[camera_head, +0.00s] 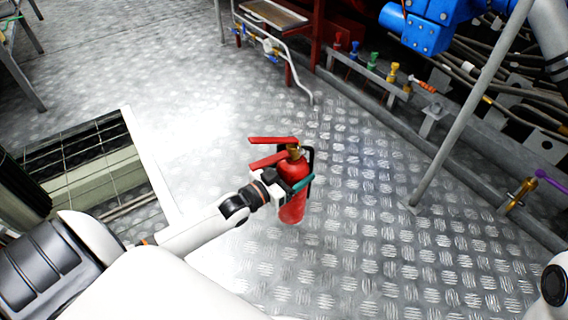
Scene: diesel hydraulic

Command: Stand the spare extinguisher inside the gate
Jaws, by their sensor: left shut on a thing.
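A red fire extinguisher (292,203) with a brass neck and red lever handles is near the middle of the head view, upright. My left gripper (300,180) is shut on its body from the left, with a teal finger across its front. Whether the extinguisher's base touches the floor is hard to tell. No gate can be clearly made out; a grey slanted post (470,105) stands on the floor to the right. My right gripper is not in view; only a white and black part of my own body shows at the lower right edge.
The diamond-plate floor (370,255) is mostly clear around the extinguisher. A framed grating opening (85,160) lies at the left. A low rail with coloured valve handles (392,74), hoses and a blue machine block (428,28) line the upper right. A brass valve with a purple lever (522,192) is at right.

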